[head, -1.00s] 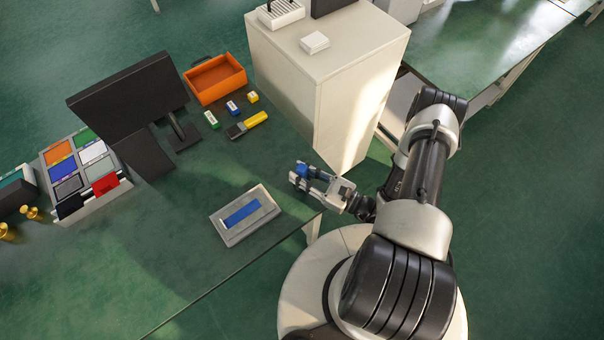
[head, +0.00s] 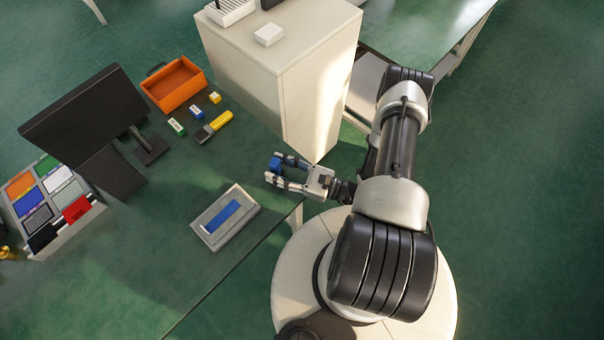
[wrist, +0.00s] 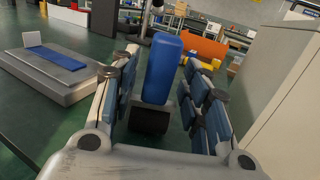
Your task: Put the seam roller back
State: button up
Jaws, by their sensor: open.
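The seam roller, with a blue handle (wrist: 164,68) and a dark roller end (wrist: 150,119), is between the two fingers of my gripper (wrist: 158,100) in the wrist view. Gaps show on both sides of it, and the fingers are open. In the head view my gripper (head: 288,172) is over the right end of the green table, with the blue handle (head: 276,164) at its fingertips. I cannot tell what the roller rests on. A grey tray with a blue strip (head: 249,208) lies left of my gripper; it also shows in the wrist view (wrist: 84,91).
A tall pale cabinet (head: 300,105) stands close beyond and right of my gripper. An orange bin (head: 160,92), a yellow-handled tool (head: 219,121) and several small blocks lie further back. A monitor (head: 85,115) and a rack of coloured swatches (head: 60,248) are at left. Bare table surrounds the tray.

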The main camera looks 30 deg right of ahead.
jog(key=r+v, duration=0.1)
jog(key=v, duration=1)
jog(key=s+a+r+n+g+h, duration=0.2)
jog(key=r+n+g+h, duration=0.1)
jog(key=r+n, duration=0.6)
jog(key=s+a+r+n+g+h, duration=0.2)
jog(key=r+n+h, duration=0.3)
jog(key=r+n, duration=0.4)
jog(key=s+a+r+n+g+h, duration=0.2)
jog(key=r+n, duration=0.7)
jog(key=r, duration=1)
jog(key=shift+a+r+n+g+h+p, duration=0.2)
jog(key=shift+a+n+g+h+p, duration=0.2)
jog(key=shift+a+g+h, duration=0.6)
jog(key=shift+d, duration=0.1)
